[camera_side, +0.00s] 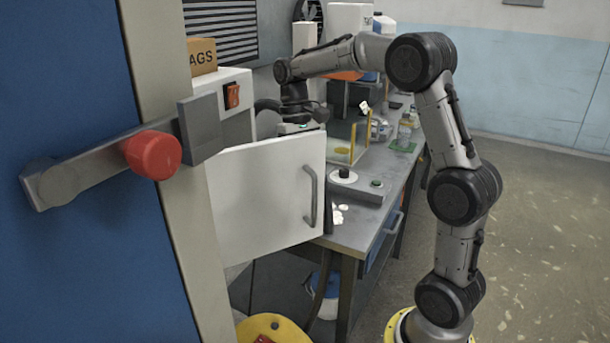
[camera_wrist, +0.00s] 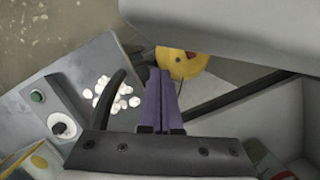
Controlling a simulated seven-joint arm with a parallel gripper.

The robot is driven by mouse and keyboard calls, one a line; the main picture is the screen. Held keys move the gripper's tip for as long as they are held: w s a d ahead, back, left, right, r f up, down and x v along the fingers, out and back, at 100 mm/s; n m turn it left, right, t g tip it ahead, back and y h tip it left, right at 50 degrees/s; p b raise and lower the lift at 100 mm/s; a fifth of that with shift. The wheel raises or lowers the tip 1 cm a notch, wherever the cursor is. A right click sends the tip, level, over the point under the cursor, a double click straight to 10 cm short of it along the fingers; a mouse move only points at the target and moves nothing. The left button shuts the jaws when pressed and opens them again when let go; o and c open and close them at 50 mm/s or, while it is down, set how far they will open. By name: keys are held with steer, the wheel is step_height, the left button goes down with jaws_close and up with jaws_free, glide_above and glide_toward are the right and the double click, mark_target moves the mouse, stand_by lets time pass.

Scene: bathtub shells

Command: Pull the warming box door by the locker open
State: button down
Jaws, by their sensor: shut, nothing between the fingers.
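In the side view the white warming box door (camera_side: 265,195) stands swung out from the box (camera_side: 238,115), its outer face and grey bar handle (camera_side: 311,195) toward the camera. My gripper (camera_side: 298,126) is behind the door's top edge, on the side away from the handle. Its fingers are hidden there by the door. In the wrist view my gripper's purple fingers (camera_wrist: 160,90) are shut together and empty. A pale panel (camera_wrist: 220,30), seemingly the door, crosses the top of that view close to the fingertips. I cannot tell whether they touch.
The blue locker (camera_side: 80,230) with its red-knobbed lever (camera_side: 152,155) fills the left foreground. A grey workbench (camera_side: 350,236) with white shells (camera_side: 338,213) lies beyond the door. A yellow object (camera_side: 268,325) is low beneath the door. Open floor (camera_side: 540,220) lies to the right.

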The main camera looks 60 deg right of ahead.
steer(key=shift+s, duration=0.15)
steer(key=s+a+m, duration=0.3)
steer(key=s+a, duration=0.3)
steer(key=a, duration=0.3)
steer(key=s+a+m+t+y, duration=0.1)
steer(key=s+a+m, duration=0.2)
steer(key=s+a, duration=0.4)
steer(key=s+a+m, duration=0.3)
steer(key=s+a, duration=0.3)
steer(key=a, duration=0.6)
steer(key=shift+s+a+t, duration=0.15)
steer(key=shift+s+t, duration=0.1)
steer(key=shift+t, duration=0.15)
